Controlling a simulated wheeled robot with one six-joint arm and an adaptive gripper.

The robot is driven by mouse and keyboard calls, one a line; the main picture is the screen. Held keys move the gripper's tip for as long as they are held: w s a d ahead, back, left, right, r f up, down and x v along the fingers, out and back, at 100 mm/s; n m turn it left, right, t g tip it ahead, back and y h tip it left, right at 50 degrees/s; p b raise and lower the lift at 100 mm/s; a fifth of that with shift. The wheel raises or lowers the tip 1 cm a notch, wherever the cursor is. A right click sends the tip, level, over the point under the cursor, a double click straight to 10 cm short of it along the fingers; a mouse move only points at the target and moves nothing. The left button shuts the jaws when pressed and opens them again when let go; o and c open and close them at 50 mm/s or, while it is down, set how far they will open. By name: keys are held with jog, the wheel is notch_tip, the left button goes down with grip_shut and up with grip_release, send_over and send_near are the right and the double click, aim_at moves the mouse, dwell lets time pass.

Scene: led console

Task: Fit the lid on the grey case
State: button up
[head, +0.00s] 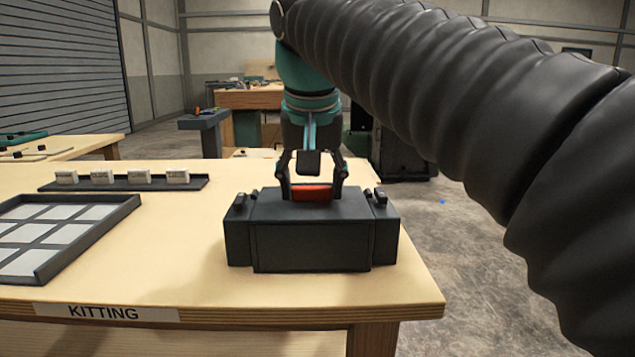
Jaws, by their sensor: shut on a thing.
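The dark grey case (312,248) stands upright near the front right corner of the table. Its small black side fittings (238,201) show at the left and right ends. The dark top face looks like the lid (270,208), with a red grip (312,193) at the middle of its back part. My gripper (312,190) points down and is shut on the red grip. The lid appears to be at the case top; I cannot tell whether it is fully seated, as no clear seam shows. The far side of the case is hidden.
A dark tray with pale squares (68,237) lies on the table (190,270) at left. A dark rail (80,186) with several pale blocks stands behind it. The table's right edge is close to the case. My arm covers the upper right.

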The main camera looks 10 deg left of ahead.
jog(key=o, duration=1.3)
jog(key=v, duration=1.2)
jog(key=shift+s, duration=0.1)
